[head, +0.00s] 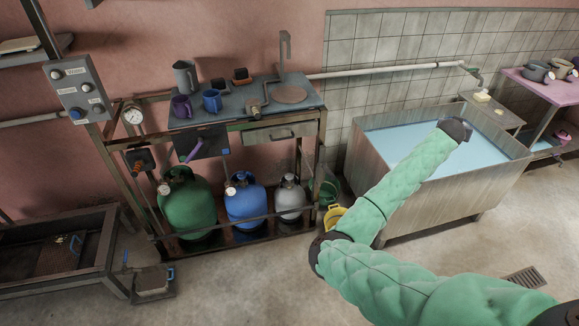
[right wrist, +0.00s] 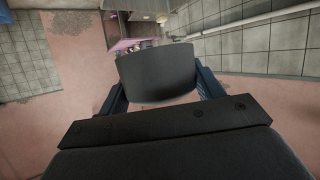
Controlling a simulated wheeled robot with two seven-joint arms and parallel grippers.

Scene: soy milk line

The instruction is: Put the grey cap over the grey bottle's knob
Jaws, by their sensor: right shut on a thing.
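The grey bottle (head: 291,205) stands upright at the right end of the lower shelf, beside the blue and green bottles. Its top, where the knob is, is small in the head view and bears no visible cap. In the right wrist view my right gripper (right wrist: 160,88) is shut on a dark grey curved piece, which looks like the grey cap (right wrist: 156,72). In the head view the end of my right arm (head: 457,129) is over the water basin, far to the right of the grey bottle; the fingers and cap are not clear there. My left gripper is out of view.
A green bottle (head: 188,204) and a blue bottle (head: 246,204) stand left of the grey one, behind a front rail. The worktop (head: 240,100) with mugs is above them. A yellow bucket (head: 335,216) and the water basin (head: 440,195) stand to the right.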

